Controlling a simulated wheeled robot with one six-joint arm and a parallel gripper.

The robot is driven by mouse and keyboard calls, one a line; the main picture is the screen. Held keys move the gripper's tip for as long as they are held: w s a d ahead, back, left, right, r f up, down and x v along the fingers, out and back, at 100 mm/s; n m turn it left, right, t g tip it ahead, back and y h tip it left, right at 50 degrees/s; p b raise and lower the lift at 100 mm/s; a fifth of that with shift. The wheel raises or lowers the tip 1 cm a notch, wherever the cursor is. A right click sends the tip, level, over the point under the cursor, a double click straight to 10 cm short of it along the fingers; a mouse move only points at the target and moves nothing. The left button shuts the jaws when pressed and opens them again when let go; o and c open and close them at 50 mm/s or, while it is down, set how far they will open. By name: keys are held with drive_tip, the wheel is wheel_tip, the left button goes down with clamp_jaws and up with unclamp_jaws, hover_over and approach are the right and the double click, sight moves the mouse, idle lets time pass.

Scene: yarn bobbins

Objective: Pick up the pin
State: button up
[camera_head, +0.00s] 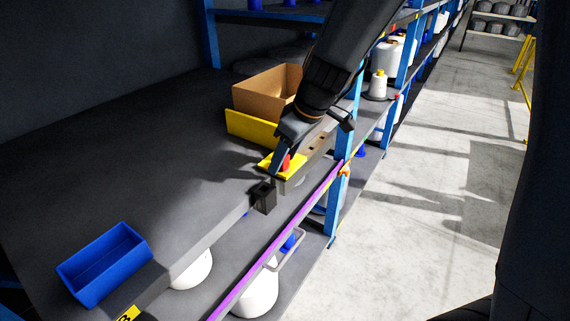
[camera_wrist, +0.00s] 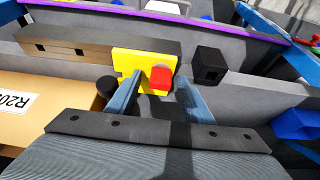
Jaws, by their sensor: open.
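The red pin (camera_wrist: 160,79) stands out from a yellow plate (camera_wrist: 121,62) on the shelf's front edge. In the wrist view it lies between the two blue fingers of my gripper (camera_wrist: 160,84), with gaps visible on both sides. In the head view the red pin (camera_head: 287,162) shows beside the finger of my gripper (camera_head: 281,161), above the yellow plate (camera_head: 268,164). My gripper is open and comes down from above. The pin's lower part is hidden.
A black square socket (camera_head: 264,198) sits on the shelf edge close by. A blue bin (camera_head: 104,264) is at lower left. The dark shelf top between is clear.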

drive_tip(key=c, duration=1.1)
wheel_tip(320, 180, up, 10)
drive_tip(key=shift+r+b, duration=0.1)
drive_tip(key=shift+b, duration=0.65)
drive_tip(key=shift+c, duration=0.2)
